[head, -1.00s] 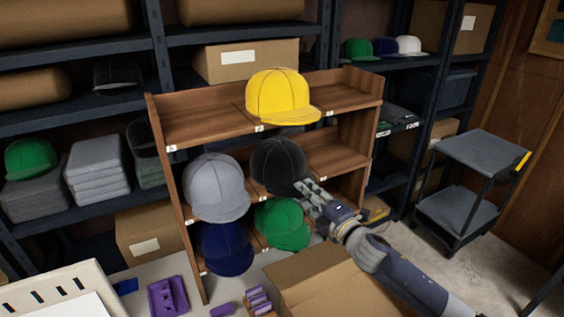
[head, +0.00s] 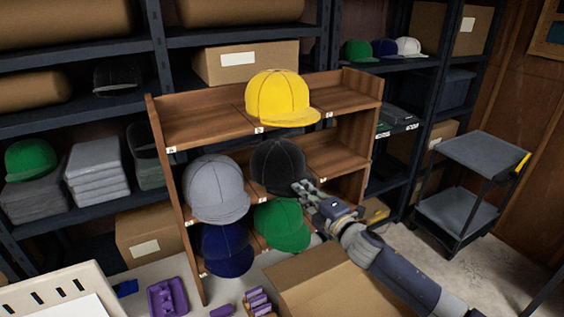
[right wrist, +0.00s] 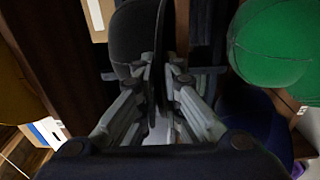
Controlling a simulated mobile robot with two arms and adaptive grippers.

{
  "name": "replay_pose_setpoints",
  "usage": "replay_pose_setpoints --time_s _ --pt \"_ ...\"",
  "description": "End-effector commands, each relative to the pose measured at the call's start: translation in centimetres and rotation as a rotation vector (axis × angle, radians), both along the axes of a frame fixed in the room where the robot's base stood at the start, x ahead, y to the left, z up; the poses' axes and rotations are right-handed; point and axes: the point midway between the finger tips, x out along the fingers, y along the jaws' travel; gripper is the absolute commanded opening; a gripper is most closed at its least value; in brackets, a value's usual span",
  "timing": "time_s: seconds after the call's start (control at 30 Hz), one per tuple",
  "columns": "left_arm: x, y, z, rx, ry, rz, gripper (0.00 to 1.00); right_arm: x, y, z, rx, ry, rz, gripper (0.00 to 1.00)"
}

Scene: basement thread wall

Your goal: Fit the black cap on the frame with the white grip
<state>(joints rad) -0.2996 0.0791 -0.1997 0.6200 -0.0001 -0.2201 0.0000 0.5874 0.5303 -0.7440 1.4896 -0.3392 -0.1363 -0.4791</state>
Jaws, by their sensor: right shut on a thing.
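The black cap (head: 277,163) sits on the middle shelf of the wooden rack, brim toward me at lower right. My right gripper (head: 305,190) reaches in from the right and is shut on the cap's brim. In the right wrist view the black cap (right wrist: 134,32) shows above, with its thin brim edge-on between the fingers (right wrist: 160,82). The fingers hide part of the brim. My left gripper is not in view. I cannot make out a frame with a white grip in any view.
The wooden rack (head: 355,151) also holds yellow (head: 278,96), grey (head: 215,188), blue (head: 227,247) and green (head: 282,225) caps close around the black one. Purple parts (head: 168,297) lie on the table.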

Motion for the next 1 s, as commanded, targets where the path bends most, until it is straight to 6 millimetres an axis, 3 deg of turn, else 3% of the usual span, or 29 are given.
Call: replay_pose_setpoints --time_s 0.23,0.47,1.0 --pt "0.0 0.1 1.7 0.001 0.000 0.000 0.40 0.0 0.0 1.6 -0.001 0.002 0.000 0.00" --pt "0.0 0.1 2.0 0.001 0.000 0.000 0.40 -0.5 -0.3 1.8 0.000 0.002 0.000 0.00" --pt "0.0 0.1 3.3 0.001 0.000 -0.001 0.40 -7.8 -3.8 1.7 -0.001 0.003 0.000 0.00"
